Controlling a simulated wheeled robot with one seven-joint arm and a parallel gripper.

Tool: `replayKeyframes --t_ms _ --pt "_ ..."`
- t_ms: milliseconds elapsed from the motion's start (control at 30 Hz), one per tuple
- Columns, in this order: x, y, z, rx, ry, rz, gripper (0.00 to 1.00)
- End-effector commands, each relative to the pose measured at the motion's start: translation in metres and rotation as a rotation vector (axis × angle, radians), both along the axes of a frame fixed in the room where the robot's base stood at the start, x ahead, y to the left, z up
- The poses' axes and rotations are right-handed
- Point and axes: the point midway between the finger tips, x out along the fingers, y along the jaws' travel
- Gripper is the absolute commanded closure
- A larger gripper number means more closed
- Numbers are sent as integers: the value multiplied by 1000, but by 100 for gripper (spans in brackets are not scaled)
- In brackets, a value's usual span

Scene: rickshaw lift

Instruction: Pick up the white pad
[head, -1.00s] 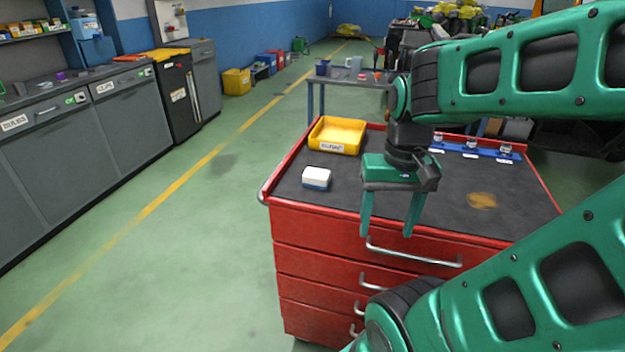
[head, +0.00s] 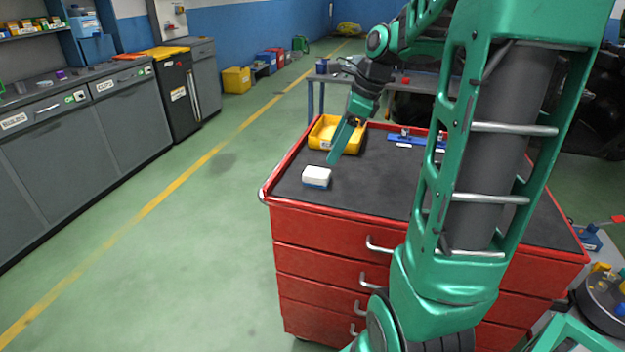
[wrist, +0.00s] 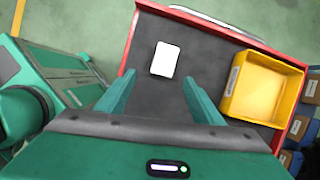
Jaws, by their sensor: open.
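The white pad (head: 316,177) is a small block with a white top and a blue lower part. It lies on the dark top of the red tool cart (head: 285,194), near its left edge. In the wrist view the pad (wrist: 165,60) lies ahead of the fingertips, between their lines and apart from both. My gripper (head: 338,154) is above the cart, tilted, with its fingers pointing down toward the pad. In the wrist view my gripper (wrist: 160,88) is open and empty, with both fingers in sight.
A yellow bin (head: 352,144) stands on the cart just behind the pad, and right of the fingers in the wrist view (wrist: 262,88). A blue holder (head: 405,139) sits at the cart's back. The cart has a raised red rim. My arm hides much of its right side.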

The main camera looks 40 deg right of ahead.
Motion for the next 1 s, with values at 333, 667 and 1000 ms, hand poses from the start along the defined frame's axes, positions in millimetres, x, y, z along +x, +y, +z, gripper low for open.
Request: replayKeyframes --t_ms 333,667,1000 --pt "20 -1 -13 65 18 -136 39" --pt "31 8 -48 63 17 -134 39" --pt "36 19 -83 63 18 -133 39"
